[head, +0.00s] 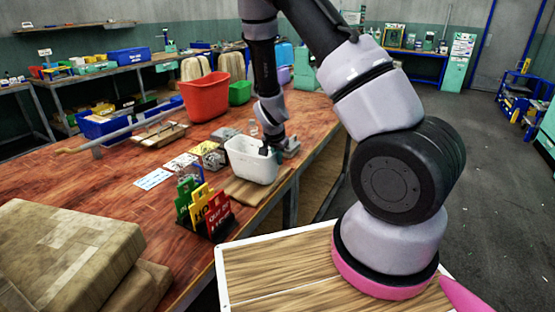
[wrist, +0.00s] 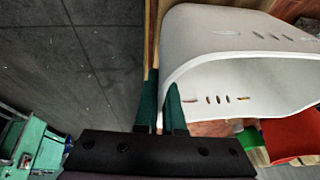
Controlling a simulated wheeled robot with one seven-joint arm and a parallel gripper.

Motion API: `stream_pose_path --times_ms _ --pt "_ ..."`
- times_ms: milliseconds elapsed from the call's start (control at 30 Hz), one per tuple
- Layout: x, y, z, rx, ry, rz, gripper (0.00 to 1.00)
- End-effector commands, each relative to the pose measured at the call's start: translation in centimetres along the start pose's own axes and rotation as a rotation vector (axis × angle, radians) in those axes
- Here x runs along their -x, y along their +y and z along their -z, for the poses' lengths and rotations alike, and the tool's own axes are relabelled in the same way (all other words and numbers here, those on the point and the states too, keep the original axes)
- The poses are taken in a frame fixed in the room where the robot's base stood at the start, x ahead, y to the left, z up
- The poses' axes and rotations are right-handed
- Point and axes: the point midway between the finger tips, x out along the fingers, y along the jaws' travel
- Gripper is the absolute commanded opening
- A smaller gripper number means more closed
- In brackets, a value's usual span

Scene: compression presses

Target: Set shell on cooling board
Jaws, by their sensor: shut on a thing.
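The shell is a white open-topped bin (head: 250,165) with slots in its walls, upright at the right side of the bench. It also fills the upper right of the wrist view (wrist: 240,75). My gripper (head: 270,151) is shut on the shell's rim on the right side. In the wrist view its green fingers (wrist: 162,100) stand on either side of the white wall. The cooling board seems to be the flat wooden board (head: 272,193) beneath and in front of the shell, near the bench's right edge. I cannot tell whether the shell's bottom touches the board.
Colored signs in a holder (head: 205,210) stand in front of the shell, left of the board. A red bin (head: 205,97) and a green box (head: 240,92) are farther back. Cards (head: 154,179) and a blue bin (head: 104,124) lie left. Large cardboard-colored blocks (head: 65,250) fill the near left.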

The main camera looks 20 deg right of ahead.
Motion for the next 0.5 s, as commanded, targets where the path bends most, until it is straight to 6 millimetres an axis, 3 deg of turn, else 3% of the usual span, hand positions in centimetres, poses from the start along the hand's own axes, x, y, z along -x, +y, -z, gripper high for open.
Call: stream_pose_path --times_ms 267,367,500 --pt "-0.19 0.05 -0.07 0.0 0.0 -0.001 0.0" --pt "-0.22 0.04 -0.09 0.001 0.0 0.0 0.33" --pt "-0.21 0.04 -0.08 0.001 0.0 0.0 0.36"
